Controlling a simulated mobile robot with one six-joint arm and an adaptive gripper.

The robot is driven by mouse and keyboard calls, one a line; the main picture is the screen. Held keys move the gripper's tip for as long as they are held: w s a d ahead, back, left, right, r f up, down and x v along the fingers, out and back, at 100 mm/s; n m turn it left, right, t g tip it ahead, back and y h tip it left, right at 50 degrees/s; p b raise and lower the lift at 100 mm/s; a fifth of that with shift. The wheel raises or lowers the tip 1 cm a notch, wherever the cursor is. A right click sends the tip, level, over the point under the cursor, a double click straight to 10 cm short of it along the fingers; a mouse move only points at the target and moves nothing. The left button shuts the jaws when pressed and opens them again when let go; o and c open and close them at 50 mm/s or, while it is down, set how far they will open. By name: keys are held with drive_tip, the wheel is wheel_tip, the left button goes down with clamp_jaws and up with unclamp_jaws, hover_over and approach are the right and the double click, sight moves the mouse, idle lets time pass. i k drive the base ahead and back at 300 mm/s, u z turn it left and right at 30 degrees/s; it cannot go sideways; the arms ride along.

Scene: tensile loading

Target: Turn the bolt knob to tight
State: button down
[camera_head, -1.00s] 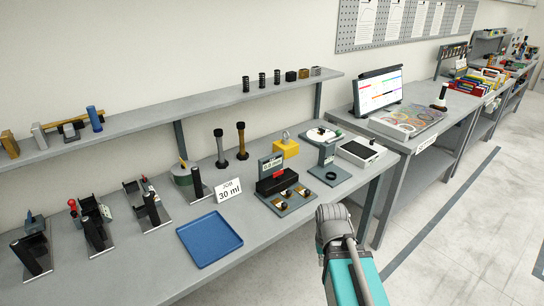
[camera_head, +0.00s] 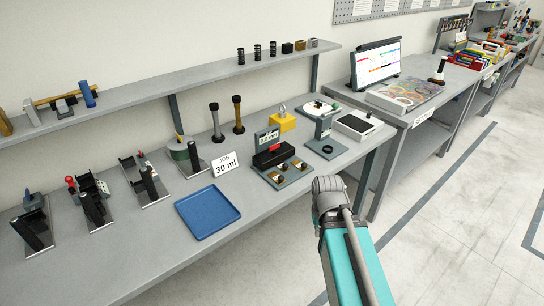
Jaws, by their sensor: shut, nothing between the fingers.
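I cannot tell for sure which part is the bolt knob. Several small fixtures with black upright posts stand on the left half of the bench. One of them (camera_head: 90,203) carries a small red knob (camera_head: 71,184). A fixture with a black block and a red part (camera_head: 274,157) stands on the bench, right of the 30 ml card (camera_head: 224,164), with small round parts on its base. My arm, a grey joint and a teal link, rises at the lower right, in front of the bench edge. My gripper itself does not show.
A blue tray (camera_head: 207,212) lies near the bench's front edge. A shelf (camera_head: 190,82) runs along the wall. A second bench with a monitor (camera_head: 378,66) stands right; floor is clear.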

sight(273, 148)
drive_tip(key=k, duration=0.5)
drive_tip(key=z, duration=0.9)
drive_tip(key=i, duration=1.1)
drive_tip(key=u, duration=0.05)
